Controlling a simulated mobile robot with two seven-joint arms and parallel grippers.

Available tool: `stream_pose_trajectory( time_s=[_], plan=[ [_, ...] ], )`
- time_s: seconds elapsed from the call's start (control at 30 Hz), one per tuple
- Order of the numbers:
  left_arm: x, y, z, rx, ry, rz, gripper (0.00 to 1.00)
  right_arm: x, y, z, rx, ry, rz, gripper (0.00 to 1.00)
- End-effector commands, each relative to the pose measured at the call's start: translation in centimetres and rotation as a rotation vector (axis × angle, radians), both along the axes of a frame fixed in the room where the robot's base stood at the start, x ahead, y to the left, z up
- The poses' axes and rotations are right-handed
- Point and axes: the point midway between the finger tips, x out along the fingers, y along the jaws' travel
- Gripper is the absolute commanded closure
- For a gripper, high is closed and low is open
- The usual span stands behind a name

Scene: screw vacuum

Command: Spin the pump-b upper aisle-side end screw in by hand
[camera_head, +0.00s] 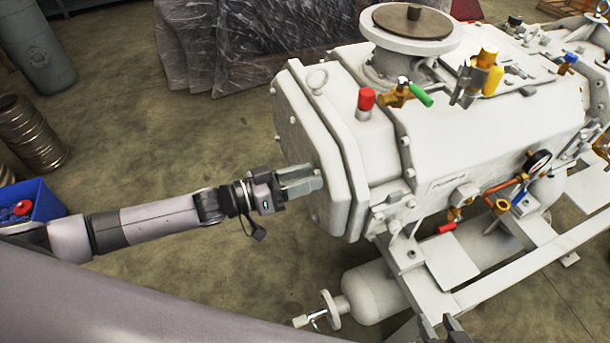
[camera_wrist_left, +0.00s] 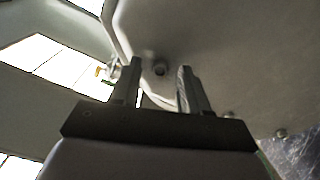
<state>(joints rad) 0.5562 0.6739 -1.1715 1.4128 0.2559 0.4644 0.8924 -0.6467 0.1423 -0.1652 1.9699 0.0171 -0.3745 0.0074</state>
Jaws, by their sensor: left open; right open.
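The pump (camera_head: 480,125) is a large pale grey housing with a thick end cover (camera_head: 310,120) on its left. My left gripper (camera_head: 318,180) is at this end cover's face. In the left wrist view its two fingers (camera_wrist_left: 160,72) are apart, with a small round screw head (camera_wrist_left: 160,68) showing between the tips on the pale face. I cannot tell whether the fingers touch it. More screw heads (camera_wrist_left: 281,132) show along the cover's edge. My right gripper (camera_head: 455,328) shows only as dark tips at the bottom edge of the head view, away from the end cover.
A red-capped fitting (camera_head: 365,103) and brass valves (camera_head: 398,93) stand on top of the pump. A pale cylinder (camera_head: 372,295) lies below it. A blue bin (camera_head: 35,203) and stacked metal rings (camera_head: 30,132) are at the left.

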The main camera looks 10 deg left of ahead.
Motion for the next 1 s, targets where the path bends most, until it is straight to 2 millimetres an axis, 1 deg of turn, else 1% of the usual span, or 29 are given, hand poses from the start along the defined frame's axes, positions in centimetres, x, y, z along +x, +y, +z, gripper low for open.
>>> stream_pose_trajectory(
  time_s=[0.1,0.3,0.33,0.37,0.4,0.43,0.47,0.77,1.0],
  plan=[
    [0.18,-0.3,-0.01,0.001,0.001,0.0,0.55,0.0,-0.04,-0.02,-0.001,0.0,0.0,0.57],
    [0.19,-0.29,-0.01,0.001,0.001,0.0,0.55,0.0,-0.07,-0.04,-0.002,0.001,0.0,0.57],
    [0.2,-0.29,0.0,0.001,0.001,0.0,0.61,0.0,-0.08,-0.05,-0.002,0.001,0.0,0.57],
    [0.19,-0.28,-0.01,0.0,0.0,0.0,0.71,-0.01,-0.08,-0.06,-0.002,0.001,-0.001,0.57],
    [0.19,-0.28,0.0,0.0,0.0,0.0,0.84,-0.01,-0.09,-0.06,-0.001,0.001,-0.002,0.57],
    [0.19,-0.28,0.0,0.0,0.0,0.0,0.94,-0.01,-0.09,-0.06,-0.001,0.001,-0.002,0.57],
    [0.19,-0.28,0.0,0.0,0.0,0.0,1.0,-0.01,-0.09,-0.06,-0.002,0.002,-0.001,0.57],
    [0.18,-0.27,0.0,0.009,-0.014,0.0,1.0,-0.04,-0.12,-0.12,-0.002,0.003,-0.002,0.57],
    [0.18,-0.27,0.0,0.066,-0.099,0.0,1.0,-0.05,-0.12,-0.16,-0.002,0.004,-0.002,0.57]
  ],
)
